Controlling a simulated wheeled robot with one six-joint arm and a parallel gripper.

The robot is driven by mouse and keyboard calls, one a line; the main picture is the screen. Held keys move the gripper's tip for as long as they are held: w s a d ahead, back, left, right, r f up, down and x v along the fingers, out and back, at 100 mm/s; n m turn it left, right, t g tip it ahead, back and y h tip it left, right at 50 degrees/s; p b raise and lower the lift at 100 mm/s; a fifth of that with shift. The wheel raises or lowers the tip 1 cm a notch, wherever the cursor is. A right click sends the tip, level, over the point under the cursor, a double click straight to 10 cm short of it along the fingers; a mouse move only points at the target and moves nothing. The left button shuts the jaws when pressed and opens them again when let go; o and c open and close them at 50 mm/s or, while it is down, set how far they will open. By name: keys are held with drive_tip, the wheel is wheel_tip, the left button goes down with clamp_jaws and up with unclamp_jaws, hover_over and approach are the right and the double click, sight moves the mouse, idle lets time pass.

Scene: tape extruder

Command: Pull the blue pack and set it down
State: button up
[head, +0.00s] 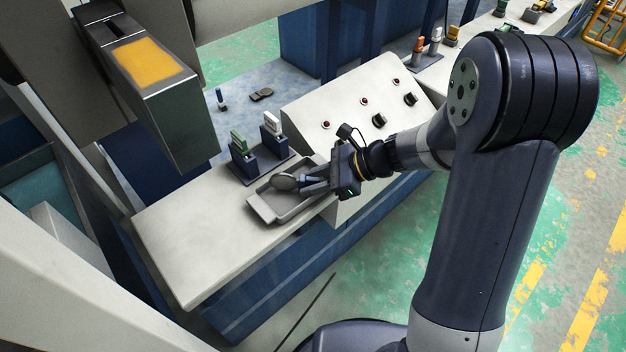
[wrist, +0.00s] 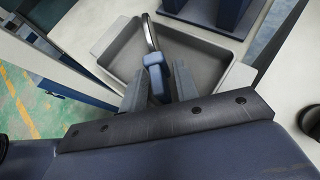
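A round, grey, disc-ended tool (head: 284,182) with a blue handle is in a shallow grey tray (head: 262,207). In the wrist view its rim shows edge-on and its blue handle (wrist: 156,62) lies between my fingers. My gripper (head: 305,184) reaches into the tray from the right, its fingers closed against both sides of the handle. The wrist view also shows my gripper (wrist: 159,88). Whether the tool touches the tray floor is unclear. I cannot make out a clearly blue pack.
A sloped control panel (head: 352,105) with red buttons and black knobs is right behind my wrist. A grey machine head with a yellow panel (head: 146,62) overhangs the left. The pale worktop (head: 190,240) is clear left of the tray.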

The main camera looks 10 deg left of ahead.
drive_tip(key=o, duration=0.3)
drive_tip(key=p+v, duration=0.1)
drive_tip(key=v, duration=0.9)
drive_tip(key=shift+d+r+p, duration=0.15)
drive_tip(key=shift+d+p, duration=0.15)
drive_tip(key=shift+d, duration=0.05)
